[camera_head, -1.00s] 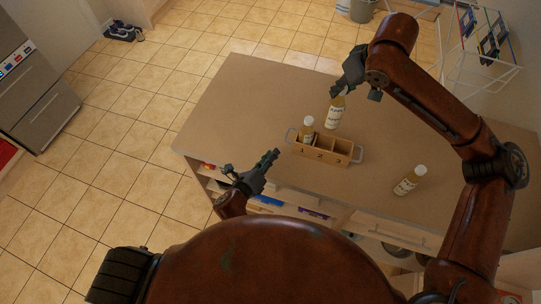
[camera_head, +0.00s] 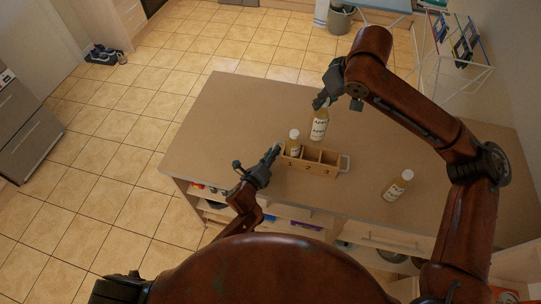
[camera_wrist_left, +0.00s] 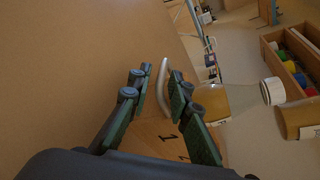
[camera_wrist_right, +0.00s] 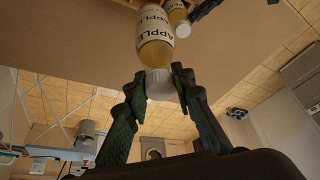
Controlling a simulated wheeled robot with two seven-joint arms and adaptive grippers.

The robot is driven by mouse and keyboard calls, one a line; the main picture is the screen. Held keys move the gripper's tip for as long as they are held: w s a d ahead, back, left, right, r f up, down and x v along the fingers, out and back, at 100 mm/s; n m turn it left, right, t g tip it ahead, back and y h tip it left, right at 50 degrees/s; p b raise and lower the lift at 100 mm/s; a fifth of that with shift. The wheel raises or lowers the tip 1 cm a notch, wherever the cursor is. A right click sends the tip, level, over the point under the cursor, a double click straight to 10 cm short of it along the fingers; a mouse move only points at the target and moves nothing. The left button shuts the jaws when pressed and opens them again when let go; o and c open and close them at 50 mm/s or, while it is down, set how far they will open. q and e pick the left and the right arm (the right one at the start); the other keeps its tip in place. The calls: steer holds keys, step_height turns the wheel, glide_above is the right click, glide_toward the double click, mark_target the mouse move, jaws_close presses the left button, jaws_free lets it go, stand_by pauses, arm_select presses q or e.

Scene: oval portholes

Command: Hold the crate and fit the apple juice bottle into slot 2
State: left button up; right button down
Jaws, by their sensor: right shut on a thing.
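My right gripper (camera_head: 322,99) is shut on the white cap (camera_wrist_right: 160,85) of the apple juice bottle (camera_head: 319,127), whose label reads APPLE in the right wrist view (camera_wrist_right: 155,38). The bottle hangs upright behind the crate. The wooden crate (camera_head: 321,170) has numbered slots in a row and a grey handle at each end. Another bottle (camera_head: 294,146) stands in slot 1; slots 2 and 3 look empty. My left gripper (camera_head: 269,160) is open at the crate's left end, its fingers on either side of the left handle (camera_wrist_left: 162,84).
A third bottle (camera_head: 398,186) stands on the table (camera_head: 235,115) to the right of the crate. The table is clear left of and behind the crate. Shelves with small items (camera_head: 290,219) lie below the front edge.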

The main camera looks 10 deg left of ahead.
arm_select(q)
steer(key=shift+c, duration=0.4)
jaws_close()
